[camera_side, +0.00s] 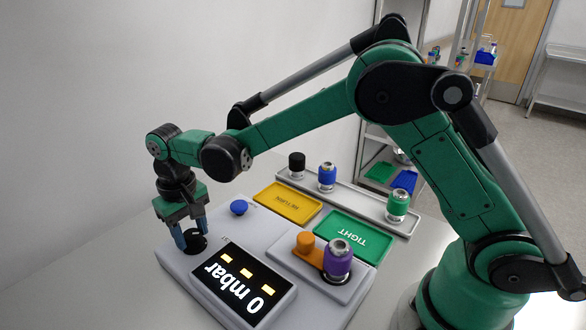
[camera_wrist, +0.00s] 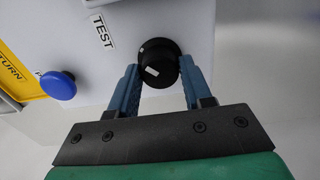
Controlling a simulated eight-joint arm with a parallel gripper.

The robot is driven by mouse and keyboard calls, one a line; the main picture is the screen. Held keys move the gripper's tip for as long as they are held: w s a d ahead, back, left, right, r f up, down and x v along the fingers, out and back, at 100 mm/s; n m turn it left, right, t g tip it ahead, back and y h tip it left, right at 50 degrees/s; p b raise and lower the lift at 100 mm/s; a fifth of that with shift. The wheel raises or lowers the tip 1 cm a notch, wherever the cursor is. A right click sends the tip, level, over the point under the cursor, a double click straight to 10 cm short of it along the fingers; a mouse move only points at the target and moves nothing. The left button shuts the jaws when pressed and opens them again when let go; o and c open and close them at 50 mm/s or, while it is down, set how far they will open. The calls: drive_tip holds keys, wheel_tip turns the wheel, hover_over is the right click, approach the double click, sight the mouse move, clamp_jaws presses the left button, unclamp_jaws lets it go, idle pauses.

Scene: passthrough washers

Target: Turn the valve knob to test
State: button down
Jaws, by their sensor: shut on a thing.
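The valve knob is black with a white mark (camera_wrist: 158,62). It stands on the grey test panel (camera_side: 178,268), close to a TEST label (camera_wrist: 103,33). My gripper (camera_wrist: 160,84) is shut on the knob, with one blue finger on each side of it. In the side view my gripper (camera_side: 193,243) points down at the knob, which is partly hidden between the fingers. The white mark on the knob is tilted and does not clearly point at the TEST label. The display (camera_side: 243,283) reads 0 mbar with several orange bars.
A blue button (camera_side: 239,207) stands on the panel near my gripper. An orange and a purple-bodied fitting (camera_side: 337,259) sit on the panel's right part. A yellow RETURN tray (camera_side: 287,203), a green TIGHT tray (camera_side: 352,239) and a rack (camera_side: 365,208) with several fittings lie behind.

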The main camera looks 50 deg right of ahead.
sight(191, 233)
idle(0.3)
drive_tip(key=shift+c, duration=1.8)
unclamp_jaws()
drive_tip(key=shift+r, duration=0.1)
drive_tip(key=shift+r, duration=2.75)
